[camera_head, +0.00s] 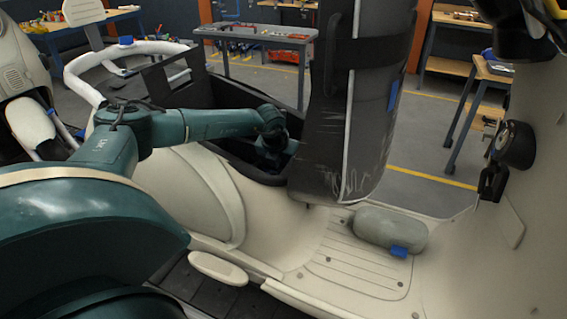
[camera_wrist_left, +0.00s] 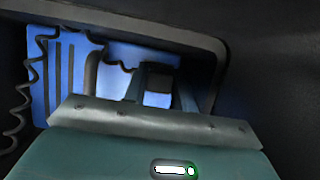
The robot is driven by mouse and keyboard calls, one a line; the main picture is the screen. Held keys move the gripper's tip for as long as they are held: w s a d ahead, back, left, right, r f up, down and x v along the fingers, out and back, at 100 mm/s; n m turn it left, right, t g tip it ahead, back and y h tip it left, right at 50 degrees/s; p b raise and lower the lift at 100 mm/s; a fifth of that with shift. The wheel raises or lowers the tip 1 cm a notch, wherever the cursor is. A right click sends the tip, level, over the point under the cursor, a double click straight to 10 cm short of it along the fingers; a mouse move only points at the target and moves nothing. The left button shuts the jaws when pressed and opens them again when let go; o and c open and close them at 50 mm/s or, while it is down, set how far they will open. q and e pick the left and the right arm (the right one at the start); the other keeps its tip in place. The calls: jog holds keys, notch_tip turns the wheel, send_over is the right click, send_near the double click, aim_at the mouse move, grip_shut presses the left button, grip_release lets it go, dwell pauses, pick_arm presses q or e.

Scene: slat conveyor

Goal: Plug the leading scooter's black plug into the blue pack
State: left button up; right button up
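The leading scooter (camera_head: 190,185) is beige, with its dark seat (camera_head: 345,140) raised and the black bin (camera_head: 225,90) under it open. My left arm reaches into this bin; my left gripper (camera_head: 275,150) is partly hidden by its rim. In the left wrist view the blue pack (camera_wrist_left: 68,78) lies in the bin beyond my left gripper (camera_wrist_left: 160,92). A black coiled cable (camera_wrist_left: 22,95) runs down the left and across the pack to the fingers. The fingers appear shut on the dark black plug (camera_wrist_left: 158,98). Whether it touches a socket is hidden. My right gripper is out of view.
A grey padded block (camera_head: 385,228) with a blue tag lies on the scooter's footboard. Another light scooter (camera_head: 30,125) stands at the left. Workbenches (camera_head: 255,35) stand behind. The raised seat stands close right of my left gripper, and the bin walls enclose it.

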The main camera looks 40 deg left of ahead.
pick_arm(q)
jog(key=o, duration=0.5)
jog(key=b+v, duration=0.1)
jog(key=v, duration=1.2)
jog(key=shift+r+b, duration=0.1)
jog(key=shift+b, duration=0.25)
